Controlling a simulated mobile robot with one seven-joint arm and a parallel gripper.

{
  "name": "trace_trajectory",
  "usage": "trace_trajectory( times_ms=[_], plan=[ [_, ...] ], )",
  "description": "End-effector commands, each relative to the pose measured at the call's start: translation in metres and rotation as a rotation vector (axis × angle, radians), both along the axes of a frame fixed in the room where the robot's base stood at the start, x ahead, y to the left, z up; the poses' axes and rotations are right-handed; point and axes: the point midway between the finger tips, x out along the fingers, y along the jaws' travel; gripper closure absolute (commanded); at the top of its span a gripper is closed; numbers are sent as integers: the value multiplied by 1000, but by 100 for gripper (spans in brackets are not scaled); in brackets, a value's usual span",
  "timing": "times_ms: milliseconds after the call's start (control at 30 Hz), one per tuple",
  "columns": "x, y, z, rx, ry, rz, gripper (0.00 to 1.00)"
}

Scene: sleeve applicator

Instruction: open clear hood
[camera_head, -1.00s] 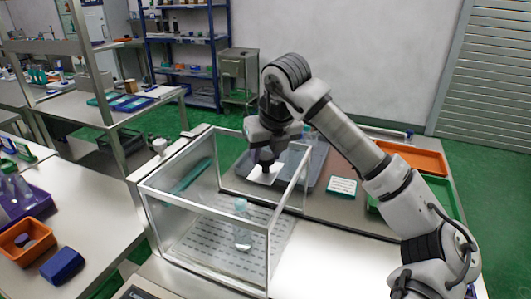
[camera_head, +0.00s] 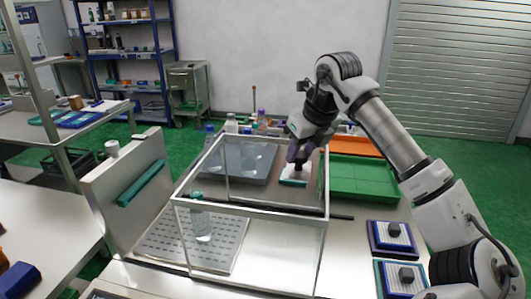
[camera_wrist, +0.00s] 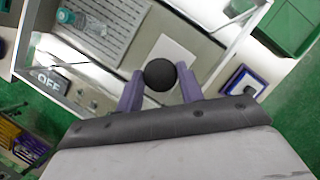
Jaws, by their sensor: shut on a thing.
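The clear hood (camera_head: 250,212), a box of transparent panes in a pale metal frame, stands over the right part of the perforated plate (camera_head: 160,238). A gap separates it from the upright panel (camera_head: 125,190) at left, which bears a teal strip. My gripper (camera_head: 299,163) is at the hood's far right side. In the wrist view, my gripper's purple fingers (camera_wrist: 160,88) are shut on a round black knob (camera_wrist: 160,74), one finger on each side. A clear bottle with a teal cap (camera_head: 199,222) stands on the plate, near the hood's left edge; it also shows in the wrist view (camera_wrist: 88,24).
Green (camera_head: 358,180) and orange (camera_head: 350,145) trays lie to the right and behind. Two blue-edged blocks with black knobs (camera_head: 393,237) sit at front right. A grey tray with several bottles (camera_head: 240,160) is behind the hood.

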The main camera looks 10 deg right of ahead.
Motion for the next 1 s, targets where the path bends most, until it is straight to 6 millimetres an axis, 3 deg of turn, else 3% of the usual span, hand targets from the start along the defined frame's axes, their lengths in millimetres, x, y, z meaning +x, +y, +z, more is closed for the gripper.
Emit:
trace_trajectory(
  times_ms=[33,200,400,933,967,1000],
  plan=[
    [-6,-15,-1,1,0,-7,100],
    [-21,-50,0,1,0,-5,100],
    [-30,-74,0,0,1,-3,100],
    [-34,-82,1,-2,-1,-1,100],
    [-34,-82,1,-2,-1,-1,59],
    [-34,-82,1,-2,-1,-1,53]
  ],
)
